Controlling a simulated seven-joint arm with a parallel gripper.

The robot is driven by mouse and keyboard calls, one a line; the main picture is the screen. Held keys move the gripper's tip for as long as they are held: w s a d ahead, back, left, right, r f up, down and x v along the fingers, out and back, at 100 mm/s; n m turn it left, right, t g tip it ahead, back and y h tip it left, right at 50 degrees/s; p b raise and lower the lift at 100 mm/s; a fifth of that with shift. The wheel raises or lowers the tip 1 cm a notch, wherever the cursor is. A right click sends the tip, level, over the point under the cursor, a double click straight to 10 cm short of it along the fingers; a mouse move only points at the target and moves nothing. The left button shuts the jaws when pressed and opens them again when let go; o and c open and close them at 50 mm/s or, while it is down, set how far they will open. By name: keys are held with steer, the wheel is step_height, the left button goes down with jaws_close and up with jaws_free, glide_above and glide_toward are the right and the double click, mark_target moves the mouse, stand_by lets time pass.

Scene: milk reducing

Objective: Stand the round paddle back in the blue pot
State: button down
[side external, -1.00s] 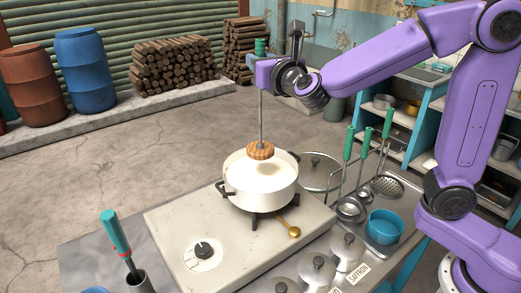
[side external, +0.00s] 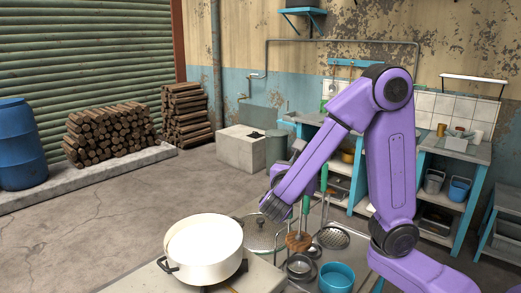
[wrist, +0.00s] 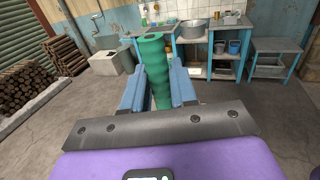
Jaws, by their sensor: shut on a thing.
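In the wrist view my gripper (wrist: 157,72) is shut on the green handle of the paddle (wrist: 153,88), which lies between its two blue fingers. In the side view the paddle's round wooden head (side external: 298,241) hangs low over the utensil area, right of the white pan and up-left of the blue pot. My wrist and forearm hide most of the grip there. The blue pot (side external: 337,277) stands at the lower right of the side view, open at the top. The paddle head is outside it.
The white pan (side external: 204,250) sits on the stove slab to the left. A glass lid (side external: 261,236), a metal ladle cup (side external: 300,266) and a skimmer (side external: 333,237) are close around the paddle. Green-handled utensils stand beside it.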

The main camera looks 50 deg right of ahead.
steer(key=s+d+f+m+g, duration=0.3)
steer(key=s+d+m+g, duration=0.3)
steer(key=s+g, duration=0.35)
step_height(320, 180, down, 10)
steer(key=shift+d+h, duration=0.2)
steer(key=shift+h, duration=0.1)
stand_by(0.6)
steer(key=shift+s+f, duration=0.1)
steer(key=c, duration=0.8)
jaws_free()
steer(key=v, duration=1.7)
steer(key=shift+a, duration=0.25)
steer(key=v, duration=0.9)
